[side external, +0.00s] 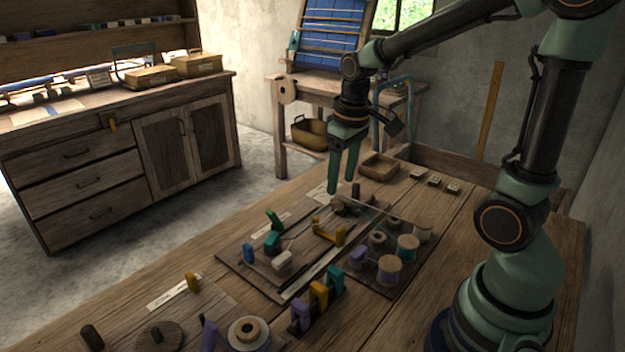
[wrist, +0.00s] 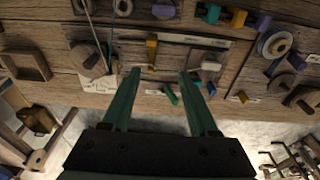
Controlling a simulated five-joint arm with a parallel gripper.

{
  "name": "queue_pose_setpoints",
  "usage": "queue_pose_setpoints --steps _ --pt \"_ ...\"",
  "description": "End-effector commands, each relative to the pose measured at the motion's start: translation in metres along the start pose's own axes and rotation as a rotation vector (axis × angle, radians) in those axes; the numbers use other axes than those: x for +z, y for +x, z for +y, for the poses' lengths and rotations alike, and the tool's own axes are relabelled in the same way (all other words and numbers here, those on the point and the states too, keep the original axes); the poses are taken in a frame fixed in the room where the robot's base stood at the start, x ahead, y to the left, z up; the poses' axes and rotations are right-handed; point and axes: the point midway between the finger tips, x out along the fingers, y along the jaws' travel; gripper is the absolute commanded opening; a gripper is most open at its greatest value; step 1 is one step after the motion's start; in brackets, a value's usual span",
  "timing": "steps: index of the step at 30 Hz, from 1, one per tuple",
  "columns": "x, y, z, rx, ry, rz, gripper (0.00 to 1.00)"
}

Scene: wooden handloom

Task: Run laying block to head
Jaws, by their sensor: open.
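A dark wooden board (side external: 235,268) with slots and white label strips lies on the bench; I cannot tell for sure which piece is the laying block or which end is the head. On it are a white block (side external: 282,262), teal pieces (side external: 272,241), a small blue piece (side external: 249,257) and a yellow piece (side external: 339,235). The wrist view also shows the white block (wrist: 211,66), the yellow piece (wrist: 151,43) and a teal piece (wrist: 171,95). My gripper (side external: 344,190) is open and empty, pointing down above the board's far end; its fingers (wrist: 160,75) stand apart.
Spools (side external: 389,268) stand on a tray right of the board. Purple, yellow and teal clips (side external: 318,294) stand at its near side. A small wooden box (side external: 379,166) is beyond my gripper. A round wooden piece (side external: 158,336) is at the near left. The bench's right side is mostly bare.

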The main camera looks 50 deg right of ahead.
Motion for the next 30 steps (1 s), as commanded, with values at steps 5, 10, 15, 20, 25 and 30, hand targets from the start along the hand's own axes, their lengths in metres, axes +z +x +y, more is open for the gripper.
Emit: queue_pose_setpoints --steps 5,10,15,20,25,30 --pt "-0.004 0.028 0.017 -0.015 0.002 -0.09 0.6" --pt "-0.005 0.038 0.022 -0.022 0.0 -0.119 0.6" --pt "-0.003 0.052 0.022 -0.023 0.0 -0.124 0.6" --pt "0.001 0.081 0.021 -0.024 0.0 -0.126 0.6" --pt "0.005 0.114 0.02 -0.023 0.0 -0.125 0.6" --pt "0.008 0.139 0.019 -0.023 0.0 -0.123 0.6"
